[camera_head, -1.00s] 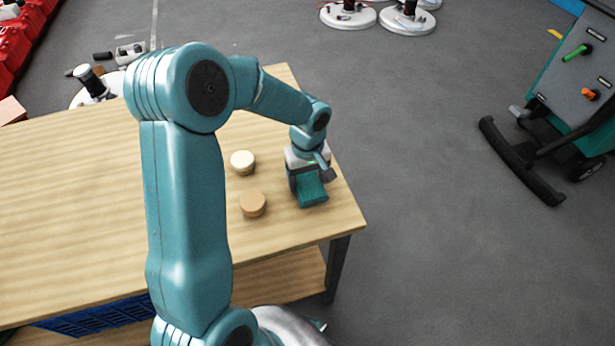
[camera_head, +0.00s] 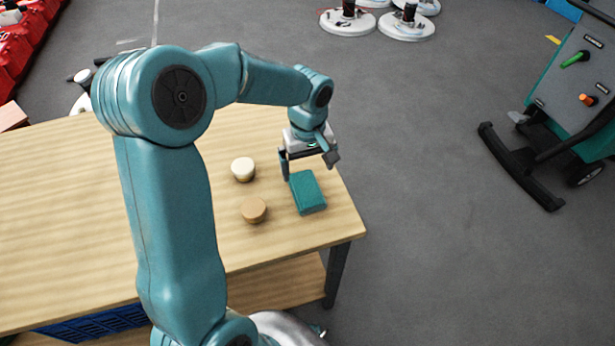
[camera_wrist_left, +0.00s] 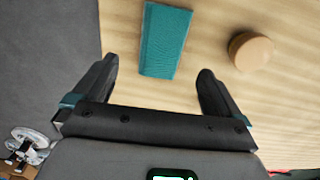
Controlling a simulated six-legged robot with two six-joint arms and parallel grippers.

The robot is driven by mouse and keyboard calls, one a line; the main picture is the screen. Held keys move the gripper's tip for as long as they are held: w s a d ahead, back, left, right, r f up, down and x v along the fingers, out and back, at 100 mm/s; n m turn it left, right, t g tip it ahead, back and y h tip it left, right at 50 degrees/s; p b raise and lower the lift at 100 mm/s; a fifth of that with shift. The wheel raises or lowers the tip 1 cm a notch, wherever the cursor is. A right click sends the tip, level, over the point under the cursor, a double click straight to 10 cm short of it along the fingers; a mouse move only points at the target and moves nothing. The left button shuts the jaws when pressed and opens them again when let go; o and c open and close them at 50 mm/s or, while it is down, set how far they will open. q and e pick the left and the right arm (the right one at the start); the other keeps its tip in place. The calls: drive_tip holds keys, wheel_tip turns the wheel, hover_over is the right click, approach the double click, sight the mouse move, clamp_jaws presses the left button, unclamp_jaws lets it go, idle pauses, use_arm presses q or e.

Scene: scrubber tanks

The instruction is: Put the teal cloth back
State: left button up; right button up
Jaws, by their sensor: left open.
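The teal cloth (camera_head: 308,192), a folded rectangular block, lies on the wooden table (camera_head: 70,190) near its right end. It also shows in the left wrist view (camera_wrist_left: 165,42), ahead of the fingertips and between their lines. My left gripper (camera_head: 310,169) is open and empty, just above and behind the cloth and apart from it. Both its fingers show in the left wrist view (camera_wrist_left: 158,75). My right gripper is not in view.
A cream round piece (camera_head: 243,169) and a tan round piece (camera_head: 254,210) stand left of the cloth. A blue crate (camera_head: 95,325) sits under the tabletop. A wheeled grey-and-teal machine (camera_head: 570,100) stands at right. The floor between is clear.

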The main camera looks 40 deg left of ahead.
use_arm(q)
wheel_tip(320, 180, up, 4)
drive_tip(key=shift+r, duration=0.25)
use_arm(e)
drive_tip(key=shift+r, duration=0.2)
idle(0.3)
